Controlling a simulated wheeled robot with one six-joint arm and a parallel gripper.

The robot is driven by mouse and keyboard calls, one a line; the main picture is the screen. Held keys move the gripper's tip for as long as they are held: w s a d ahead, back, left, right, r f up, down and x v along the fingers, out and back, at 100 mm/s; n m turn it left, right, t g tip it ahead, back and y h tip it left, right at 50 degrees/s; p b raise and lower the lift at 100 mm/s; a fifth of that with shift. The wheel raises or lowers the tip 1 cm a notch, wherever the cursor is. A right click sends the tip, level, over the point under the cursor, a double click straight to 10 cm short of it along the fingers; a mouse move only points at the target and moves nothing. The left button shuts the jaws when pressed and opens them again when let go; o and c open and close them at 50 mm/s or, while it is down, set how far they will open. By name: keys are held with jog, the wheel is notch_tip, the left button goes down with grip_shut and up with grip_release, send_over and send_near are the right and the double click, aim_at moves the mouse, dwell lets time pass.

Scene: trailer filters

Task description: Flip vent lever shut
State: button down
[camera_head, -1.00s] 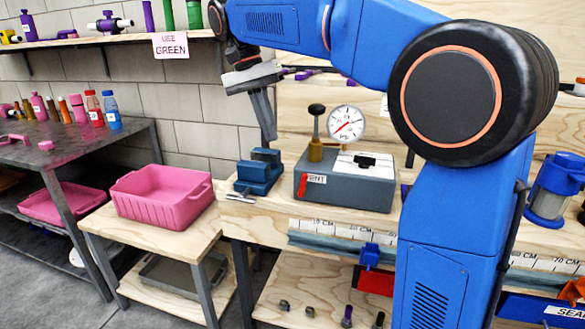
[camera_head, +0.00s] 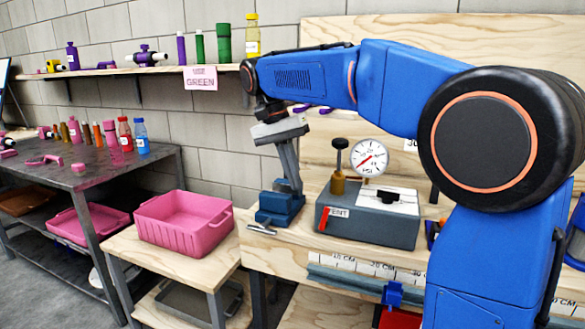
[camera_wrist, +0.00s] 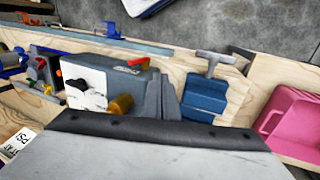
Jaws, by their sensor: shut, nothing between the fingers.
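The red vent lever (camera_head: 323,218) is at the left end of the front face of a grey test box (camera_head: 372,233), beside a label reading "VENT". It looks steeply angled in the head view. The lever (camera_wrist: 138,61) and the box (camera_wrist: 135,85) also show in the wrist view. My gripper (camera_head: 297,191) is shut and empty, pointing down left of the box, near the blue vise; it is apart from the lever. In the wrist view, my gripper's fingers (camera_wrist: 164,98) lie between the box and the vise.
A blue vise (camera_head: 279,208) with a metal handle stands left of the box. A pressure gauge (camera_head: 370,157) and a black-knobbed brass post (camera_head: 338,170) rise at the box. A pink bin (camera_head: 184,222) stands on the lower table at left.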

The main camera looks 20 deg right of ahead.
aim_at(324, 219)
jog(key=s+d+f, duration=0.3)
jog(key=d+f, duration=0.1)
jog(key=f, duration=0.1)
jog(key=shift+d+f, duration=0.25)
jog(key=shift+s+d+r+t+y, duration=0.1)
jog(key=shift+s+d+t+y, duration=0.2)
jog(key=shift+s+t+y, duration=0.15)
dwell(0.5)
jog(key=shift+s+d+r+t+y, duration=0.1)
jog(key=shift+s+d+t+y, duration=0.3)
jog(key=shift+d+t+y, duration=0.45)
jog(key=s+d+t+y, duration=0.1)
jog(key=y, duration=0.1)
jog(key=s+d+f+t+y, duration=0.1)
jog(key=y, duration=0.1)
jog(key=s+d+f+t+y, duration=0.1)
jog(key=d+y, duration=0.1)
jog(key=shift+f+t, duration=0.25)
jog(key=shift+t, duration=0.15)
jog(key=shift+a, duration=0.15)
